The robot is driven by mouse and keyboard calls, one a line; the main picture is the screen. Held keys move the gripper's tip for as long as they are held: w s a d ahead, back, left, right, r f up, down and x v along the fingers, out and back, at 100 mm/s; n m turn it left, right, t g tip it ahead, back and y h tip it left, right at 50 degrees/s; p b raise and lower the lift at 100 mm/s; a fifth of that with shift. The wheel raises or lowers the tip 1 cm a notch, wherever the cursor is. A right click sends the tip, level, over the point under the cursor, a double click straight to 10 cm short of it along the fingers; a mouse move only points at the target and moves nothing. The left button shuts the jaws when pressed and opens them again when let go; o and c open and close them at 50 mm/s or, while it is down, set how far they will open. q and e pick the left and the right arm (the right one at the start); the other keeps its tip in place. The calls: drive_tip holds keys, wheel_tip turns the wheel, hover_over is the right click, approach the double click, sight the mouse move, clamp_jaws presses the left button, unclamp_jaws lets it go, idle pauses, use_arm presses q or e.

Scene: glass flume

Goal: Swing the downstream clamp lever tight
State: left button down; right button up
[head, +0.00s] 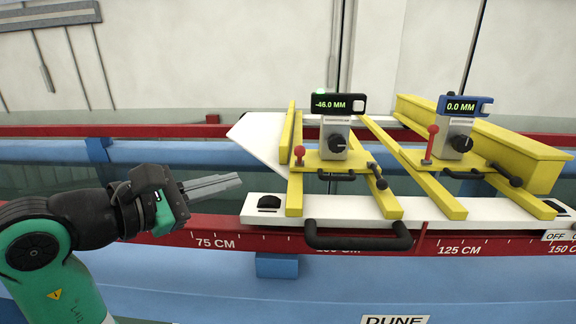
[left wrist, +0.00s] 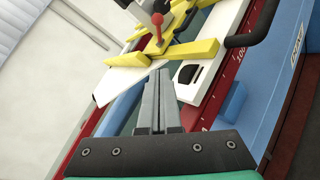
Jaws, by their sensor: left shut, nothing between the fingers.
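Two gauge carriages ride on yellow rails. The left one carries a red-knobbed lever (head: 299,156) and a black display reading -46.0 MM (head: 338,104). The right one carries another red-knobbed lever (head: 431,142) and a blue display reading 0.0 MM (head: 465,106). Both levers stand roughly upright; the frames do not mark which is downstream. My left gripper (head: 238,180) is shut and empty, left of the left carriage and apart from it. In the left wrist view, a red-knobbed lever (left wrist: 157,28) stands beyond the gripper's closed fingertips (left wrist: 158,78). My right gripper is out of view.
The white carriage base (head: 345,206) has a black front handle (head: 358,238) and rests over the red rail (head: 205,240), marked in CM. Black-handled bars (head: 378,178) stick out from the carriages. A blue beam (head: 200,152) runs behind. Space above the left gripper is clear.

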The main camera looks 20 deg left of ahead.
use_arm(q)
drive_tip(key=p, duration=0.2)
approach(300, 158)
drive_tip(key=w+f, duration=0.1)
drive_tip(key=w+a, duration=0.1)
drive_tip(key=w+f, duration=0.1)
drive_tip(key=shift+w+a+f, duration=0.1)
drive_tip(key=shift+a+f, duration=0.25)
drive_tip(key=shift+w+d+r+p, duration=0.2)
drive_tip(key=shift+w+d+r, duration=0.15)
drive_tip(key=shift+w+d, duration=0.3)
drive_tip(key=shift+w+d+r+p, duration=0.2)
drive_tip(key=shift+w+d+r, duration=0.2)
drive_tip(key=shift+w+d, duration=0.25)
